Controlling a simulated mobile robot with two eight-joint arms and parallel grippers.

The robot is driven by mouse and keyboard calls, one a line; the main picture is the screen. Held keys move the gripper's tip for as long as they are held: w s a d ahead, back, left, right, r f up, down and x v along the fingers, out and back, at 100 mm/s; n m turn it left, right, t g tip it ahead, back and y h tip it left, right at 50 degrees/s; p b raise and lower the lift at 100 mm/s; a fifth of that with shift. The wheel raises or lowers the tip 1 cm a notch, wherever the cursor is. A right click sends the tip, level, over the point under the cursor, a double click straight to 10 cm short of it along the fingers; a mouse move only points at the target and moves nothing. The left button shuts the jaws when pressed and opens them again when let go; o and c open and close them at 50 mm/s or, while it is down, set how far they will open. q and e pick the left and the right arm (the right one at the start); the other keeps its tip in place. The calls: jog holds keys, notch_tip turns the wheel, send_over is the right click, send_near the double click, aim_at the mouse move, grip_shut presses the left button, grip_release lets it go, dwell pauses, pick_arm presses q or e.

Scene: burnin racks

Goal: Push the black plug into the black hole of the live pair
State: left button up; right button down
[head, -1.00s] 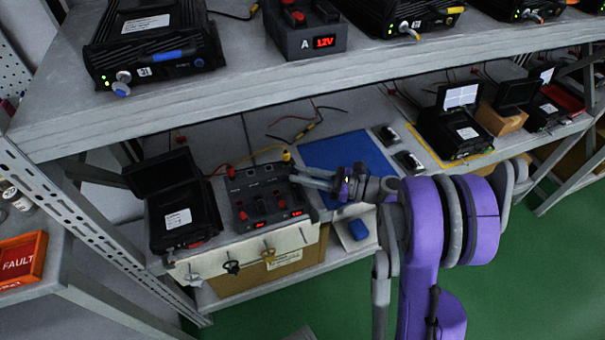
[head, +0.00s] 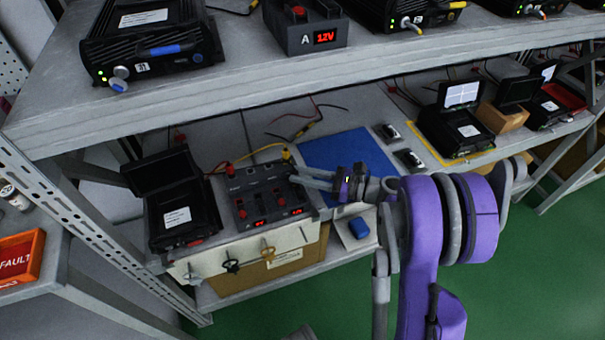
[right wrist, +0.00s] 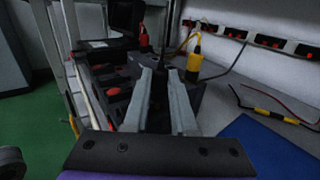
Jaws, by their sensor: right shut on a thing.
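The black power unit (head: 262,193) with red buttons and lit red displays stands on the lower shelf. A red plug (head: 230,170) and a yellow plug (head: 286,155) stand upright at its back edge; the yellow plug (right wrist: 194,62) also shows in the right wrist view. My right gripper (head: 293,180) is at the unit's right edge. In the right wrist view its fingers (right wrist: 160,80) are shut on the dark, upright black plug (right wrist: 160,72). The black hole is hidden, and I cannot tell whether the plug is in it. My left gripper is not in view.
A black box with an open lid (head: 178,215) stands left of the unit. A blue mat (head: 345,152) lies to the right. Loose wires (head: 300,125) lie behind. Hooks (head: 231,265) hang on the front panel.

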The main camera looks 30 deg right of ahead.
jog(key=shift+f+b, duration=0.6)
jog(key=shift+f, duration=0.2)
dwell(0.9)
jog(key=shift+c, duration=1.7)
grip_release()
jog(key=shift+d+r, duration=0.1)
jog(key=shift+r, duration=0.15)
